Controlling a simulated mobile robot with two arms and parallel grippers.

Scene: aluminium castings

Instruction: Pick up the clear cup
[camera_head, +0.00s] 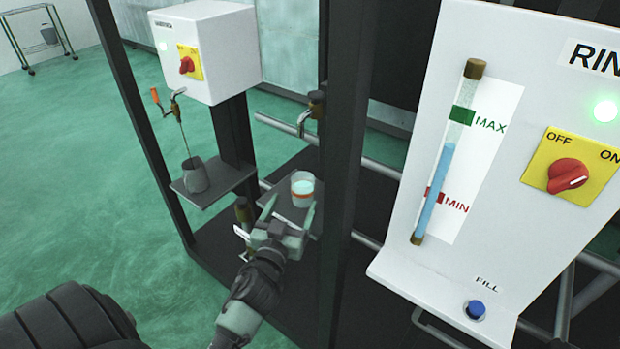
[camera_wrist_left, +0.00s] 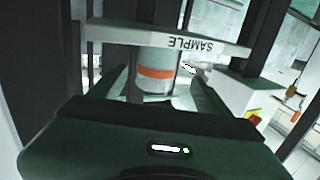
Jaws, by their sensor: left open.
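The clear cup (camera_head: 303,190), with an orange band, stands upright on a small grey shelf (camera_head: 283,208) below a tap. In the left wrist view the cup (camera_wrist_left: 157,72) shows behind the shelf's white edge strip, marked SAMPLE (camera_wrist_left: 190,43) and upside down there. My left gripper (camera_head: 290,208) is open just in front of the cup. Its two fingers point towards the cup, one to each side of it in the left wrist view. I cannot tell whether they reach around it. My right gripper is not in view.
A dark post (camera_head: 340,170) rises close to the right of the cup. A brass tap (camera_head: 315,108) hangs above. A grey cup (camera_head: 194,175) with a rod stands on another shelf to the left. A white panel (camera_head: 500,210) with gauge and switch fills the right.

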